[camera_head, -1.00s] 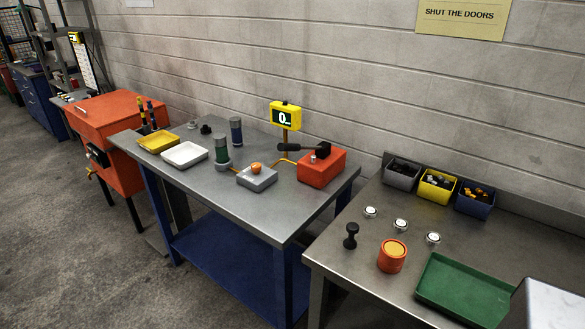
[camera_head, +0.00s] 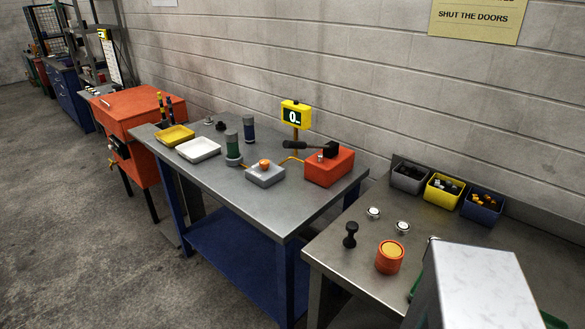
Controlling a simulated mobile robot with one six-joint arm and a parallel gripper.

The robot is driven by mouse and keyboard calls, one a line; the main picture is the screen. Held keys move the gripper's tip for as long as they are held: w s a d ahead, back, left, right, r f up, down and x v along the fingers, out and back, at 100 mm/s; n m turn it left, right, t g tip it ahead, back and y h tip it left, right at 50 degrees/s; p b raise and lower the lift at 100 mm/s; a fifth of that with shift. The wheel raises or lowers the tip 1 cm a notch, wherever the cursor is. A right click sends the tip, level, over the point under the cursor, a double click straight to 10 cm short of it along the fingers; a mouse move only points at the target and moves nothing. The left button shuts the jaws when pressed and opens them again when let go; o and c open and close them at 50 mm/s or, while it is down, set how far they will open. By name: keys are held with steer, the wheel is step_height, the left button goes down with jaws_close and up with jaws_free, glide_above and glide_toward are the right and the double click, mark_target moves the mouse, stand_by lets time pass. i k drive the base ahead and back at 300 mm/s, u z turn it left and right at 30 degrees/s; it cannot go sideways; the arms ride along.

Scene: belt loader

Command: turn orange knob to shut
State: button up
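The orange knob (camera_head: 265,163) sits on top of a small grey box (camera_head: 265,175) on the middle steel table. The box stands between a green cylinder on its left and a red box on its right. The knob is small here, and I cannot tell which way it is turned. My gripper is not in view. A pale block-shaped part at the lower right covers part of the right bench; I cannot tell what it is.
A red box with a black lever (camera_head: 329,166), a yellow display reading 0 (camera_head: 295,115), a green cylinder (camera_head: 233,149), a white tray (camera_head: 198,149) and a yellow tray (camera_head: 174,136) share the table (camera_head: 215,185). The floor (camera_head: 130,260) at left is clear.

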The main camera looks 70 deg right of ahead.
mark_target(264, 163)
steer(key=u, duration=0.8)
steer(key=i, duration=1.45)
steer(key=z, duration=4.75)
steer(key=i, duration=0.15)
steer(key=u, duration=2.05)
